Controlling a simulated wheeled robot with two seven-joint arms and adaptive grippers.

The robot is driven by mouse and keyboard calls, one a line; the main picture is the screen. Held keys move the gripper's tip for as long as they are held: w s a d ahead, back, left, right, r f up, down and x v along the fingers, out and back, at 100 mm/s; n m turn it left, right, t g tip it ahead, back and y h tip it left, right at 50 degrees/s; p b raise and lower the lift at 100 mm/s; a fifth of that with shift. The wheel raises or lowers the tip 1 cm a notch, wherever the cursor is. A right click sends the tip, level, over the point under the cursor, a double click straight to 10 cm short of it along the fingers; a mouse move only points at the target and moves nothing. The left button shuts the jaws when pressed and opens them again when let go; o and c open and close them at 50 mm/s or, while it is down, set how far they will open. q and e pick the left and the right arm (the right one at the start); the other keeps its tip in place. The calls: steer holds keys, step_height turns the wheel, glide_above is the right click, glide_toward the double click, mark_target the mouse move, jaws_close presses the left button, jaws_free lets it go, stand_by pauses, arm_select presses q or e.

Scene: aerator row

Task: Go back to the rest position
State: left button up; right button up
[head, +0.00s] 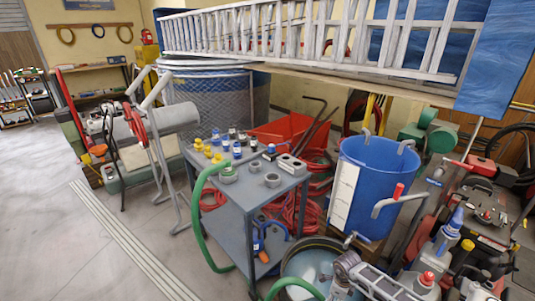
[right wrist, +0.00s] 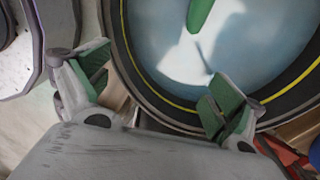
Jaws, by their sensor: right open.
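My right gripper (right wrist: 160,86) is open, with its green-padded fingers wide apart and nothing between them. It is above the near rim of a round dark tub (right wrist: 143,75), which holds pale water. In the head view the tub (head: 283,270) is at the bottom centre, and part of my right arm (head: 385,286) reaches over its right side. The right fingertips are not clear in that view. A green hose end (right wrist: 202,14) shows over the water beyond the fingers. My left gripper is not in view.
A grey cart (head: 233,195) carries small bottles and grey metal parts. A green hose (head: 198,225) arches off its left side. A blue barrel (head: 370,185) stands right of the cart, with red machinery (head: 480,215) farther right. Open floor (head: 70,240) lies to the left.

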steer(key=s+a+r+m+t+y+p, duration=0.2)
steer(key=a+r+m+y+p, duration=0.1)
steer(key=a+m+y+p, duration=0.3)
steer(key=s+a+r+m+t+y+p, duration=0.2)
steer(key=a+m+y+p, duration=0.1)
steer(key=a+m+p, duration=0.4)
steer(key=s+d+f+m+t+h+p, duration=0.35)
steer(key=s+d+m+h+p, duration=0.6)
steer(key=m, duration=1.15)
arm_select(q)
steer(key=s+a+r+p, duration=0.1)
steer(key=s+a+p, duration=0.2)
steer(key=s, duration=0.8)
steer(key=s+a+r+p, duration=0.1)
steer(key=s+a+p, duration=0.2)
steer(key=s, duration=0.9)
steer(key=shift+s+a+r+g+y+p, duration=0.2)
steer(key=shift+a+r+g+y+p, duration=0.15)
steer(key=shift+p, duration=0.35)
arm_select(e)
steer(key=s+d+f+m+g, duration=0.1)
steer(key=s+m+g, duration=0.2)
steer(key=s, duration=1.3)
steer(key=s+d+f+m+g, duration=0.1)
steer(key=s+m, duration=0.7)
steer(key=s, duration=0.8)
steer(key=shift+d+f+g, duration=0.35)
steer(key=shift+d+g, duration=0.3)
steer(key=shift+g, duration=0.6)
